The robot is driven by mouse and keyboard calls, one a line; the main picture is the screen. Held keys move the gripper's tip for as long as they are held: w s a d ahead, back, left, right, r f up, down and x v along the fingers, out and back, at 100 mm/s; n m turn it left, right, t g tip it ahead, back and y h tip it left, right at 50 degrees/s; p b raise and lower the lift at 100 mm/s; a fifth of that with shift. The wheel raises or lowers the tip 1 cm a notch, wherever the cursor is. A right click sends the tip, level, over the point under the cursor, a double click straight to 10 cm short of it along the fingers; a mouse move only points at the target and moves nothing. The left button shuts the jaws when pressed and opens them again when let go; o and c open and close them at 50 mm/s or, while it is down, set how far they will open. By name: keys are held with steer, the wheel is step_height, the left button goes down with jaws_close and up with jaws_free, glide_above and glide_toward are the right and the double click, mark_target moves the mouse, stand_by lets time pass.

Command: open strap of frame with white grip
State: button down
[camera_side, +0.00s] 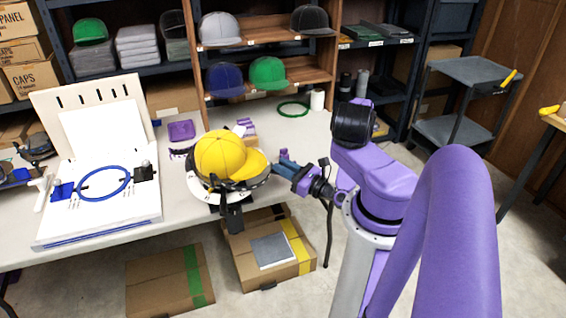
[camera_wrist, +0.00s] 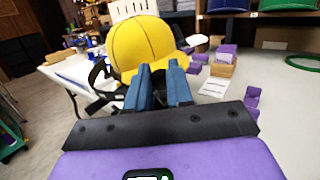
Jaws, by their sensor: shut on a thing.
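A yellow cap (camera_side: 222,155) sits on a round cap frame (camera_side: 207,190) with a white and black band, at the front edge of the table. The cap fills the upper middle of the wrist view (camera_wrist: 140,45). My gripper (camera_side: 279,162) reaches the right side of this frame, by the cap's brim. Its blue fingers (camera_wrist: 158,70) are shut on a small part there. The fingers hide that part, so I cannot make out the strap or a white grip between them. A black curved piece (camera_wrist: 98,75) shows left of the fingers.
A black clamp stand (camera_side: 231,213) holds the frame at the table edge. A white board with a blue hoop (camera_side: 104,183) stands left. Purple pieces (camera_side: 181,130), a small box (camera_wrist: 221,66) and a green hoop (camera_side: 293,108) lie behind. Table right of the gripper is mostly clear.

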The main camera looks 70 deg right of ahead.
steer(key=shift+s+a, duration=0.1)
steer(key=shift+a, duration=0.1)
stand_by(0.3)
steer(key=c, duration=1)
jaws_free()
steer(key=shift+f, duration=0.1)
steer(key=shift+d+r+v, duration=0.35)
steer(key=shift+d+v, duration=0.1)
steer(key=shift+v, duration=1.95)
step_height(320, 180, up, 6)
steer(key=shift+a+r, duration=0.2)
steer(key=shift+a, duration=0.3)
steer(key=shift+s, duration=0.1)
